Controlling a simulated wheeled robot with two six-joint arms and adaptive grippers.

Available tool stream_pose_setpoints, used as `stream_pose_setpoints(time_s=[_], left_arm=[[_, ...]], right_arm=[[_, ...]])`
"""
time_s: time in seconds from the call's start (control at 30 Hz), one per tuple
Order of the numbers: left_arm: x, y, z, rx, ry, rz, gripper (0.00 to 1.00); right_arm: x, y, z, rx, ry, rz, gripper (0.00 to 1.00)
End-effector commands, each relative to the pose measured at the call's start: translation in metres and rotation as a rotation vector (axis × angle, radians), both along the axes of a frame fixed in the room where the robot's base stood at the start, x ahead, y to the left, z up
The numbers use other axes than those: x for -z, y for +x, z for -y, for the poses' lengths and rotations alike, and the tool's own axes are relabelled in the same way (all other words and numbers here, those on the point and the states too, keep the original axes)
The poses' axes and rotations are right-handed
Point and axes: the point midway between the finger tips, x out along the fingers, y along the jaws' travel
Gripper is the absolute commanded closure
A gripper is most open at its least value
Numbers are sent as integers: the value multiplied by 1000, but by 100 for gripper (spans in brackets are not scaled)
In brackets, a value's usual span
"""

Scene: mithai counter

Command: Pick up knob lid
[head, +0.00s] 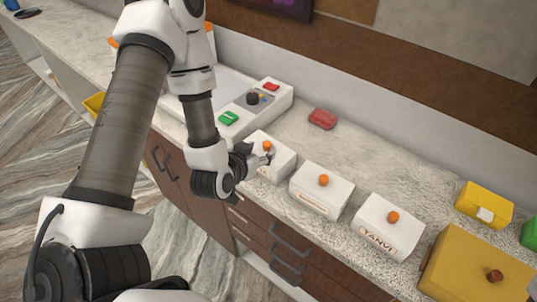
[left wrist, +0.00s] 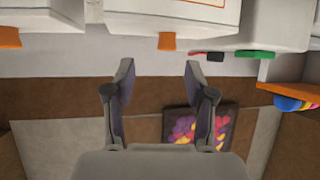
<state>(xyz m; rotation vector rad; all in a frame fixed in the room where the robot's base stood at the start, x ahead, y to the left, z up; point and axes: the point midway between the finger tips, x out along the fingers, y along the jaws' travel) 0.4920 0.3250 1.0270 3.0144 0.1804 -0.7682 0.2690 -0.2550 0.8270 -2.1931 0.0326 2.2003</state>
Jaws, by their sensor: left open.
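Three white boxes with orange knobs stand in a row on the counter. The knobbed lid of the left box (head: 281,163) has its orange knob (head: 267,146) on top, and my left gripper (head: 264,160) is right beside it, open and empty. The middle white box (head: 318,196) and the right white box (head: 375,236) also have orange knobs. In the left wrist view, my open fingers (left wrist: 158,75) are apart, with an orange knob (left wrist: 167,41) beyond the tips, between them in line. A second orange knob (left wrist: 10,37) shows at the left. I cannot tell which lid the task means.
A yellow box (head: 455,275) with a brown knob and a smaller yellow box (head: 470,200) stand at the right. A red block (head: 322,119) lies behind the row. A white scale-like unit (head: 279,98) with a green item (head: 228,118) stands left. Drawers are below the counter edge.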

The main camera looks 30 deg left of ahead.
Motion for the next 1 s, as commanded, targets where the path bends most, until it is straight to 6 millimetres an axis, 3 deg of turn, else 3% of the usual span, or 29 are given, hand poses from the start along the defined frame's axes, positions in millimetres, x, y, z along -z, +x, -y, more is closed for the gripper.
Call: stream_pose_setpoints(time_s=[0.17,0.33,0.4,0.53,0.77,0.93,1.0], left_arm=[[8,7,-2,-1,0,2,45],[16,17,-5,0,-3,4,45],[9,31,-11,0,2,-2,45],[21,46,-12,1,1,-3,45],[23,48,-12,0,-2,-2,45],[24,48,-12,0,-2,-3,100],[24,48,-12,0,-2,-3,100]], right_arm=[[23,1,0,0,0,1,60],[58,0,0,0,0,1,60],[31,0,0,0,0,0,60],[30,1,0,0,0,2,60],[31,0,0,0,0,1,60],[31,0,0,0,0,1,60],[31,0,0,0,0,1,60]])
